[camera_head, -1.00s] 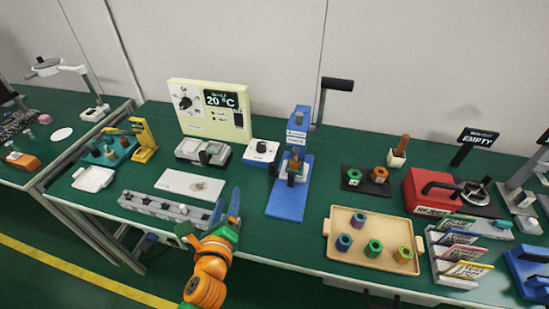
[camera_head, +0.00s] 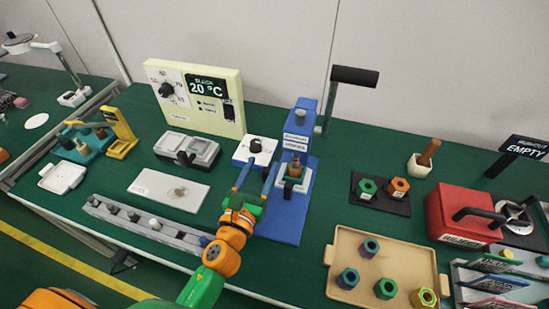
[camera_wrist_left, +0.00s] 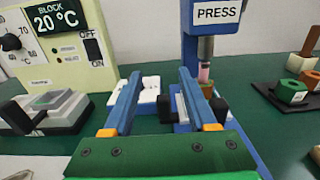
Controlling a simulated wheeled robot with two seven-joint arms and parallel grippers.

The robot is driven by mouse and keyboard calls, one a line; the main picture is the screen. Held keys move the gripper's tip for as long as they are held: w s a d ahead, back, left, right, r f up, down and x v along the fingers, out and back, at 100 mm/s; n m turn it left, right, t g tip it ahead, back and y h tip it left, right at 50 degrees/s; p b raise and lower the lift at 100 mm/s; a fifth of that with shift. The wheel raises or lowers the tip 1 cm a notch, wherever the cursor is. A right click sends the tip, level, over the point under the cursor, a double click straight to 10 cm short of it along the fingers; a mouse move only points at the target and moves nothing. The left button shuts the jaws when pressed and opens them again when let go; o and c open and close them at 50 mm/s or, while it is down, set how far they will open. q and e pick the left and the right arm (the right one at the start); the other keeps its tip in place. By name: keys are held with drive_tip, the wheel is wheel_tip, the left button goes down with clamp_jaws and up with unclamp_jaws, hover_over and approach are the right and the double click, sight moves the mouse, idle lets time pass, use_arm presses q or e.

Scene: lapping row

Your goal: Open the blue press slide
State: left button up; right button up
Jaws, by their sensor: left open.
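The blue press (camera_head: 302,118) stands upright on its long blue base (camera_head: 280,226), with a grey crank and black grip (camera_head: 354,76) at its upper right. Its slide (camera_head: 294,178) sits under the ram, with a dark handle at its front. A brownish block shows in it. My left gripper (camera_head: 254,178) is open and empty, just left of the slide. In the left wrist view the gripper (camera_wrist_left: 160,80) points at the press, and a dark handle (camera_wrist_left: 165,108) shows between the fingers. I cannot tell whether they touch it. My right gripper is not in view.
A white box with a black knob (camera_head: 255,146) stands close behind my left gripper. The cream temperature panel (camera_head: 196,97) is at back left. A grey rail (camera_head: 148,224) and white plate (camera_head: 150,187) lie left. A tan tray (camera_head: 344,245) of hex nuts lies right.

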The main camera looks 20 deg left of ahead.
sight(268, 167)
use_arm(q)
wheel_tip(268, 167, down, 5)
drive_tip(key=b, duration=0.4)
drive_tip(key=shift+s, duration=0.15)
drive_tip(key=shift+w+d, duration=0.1)
drive_tip(key=shift+w, duration=3.5)
clamp_jaws()
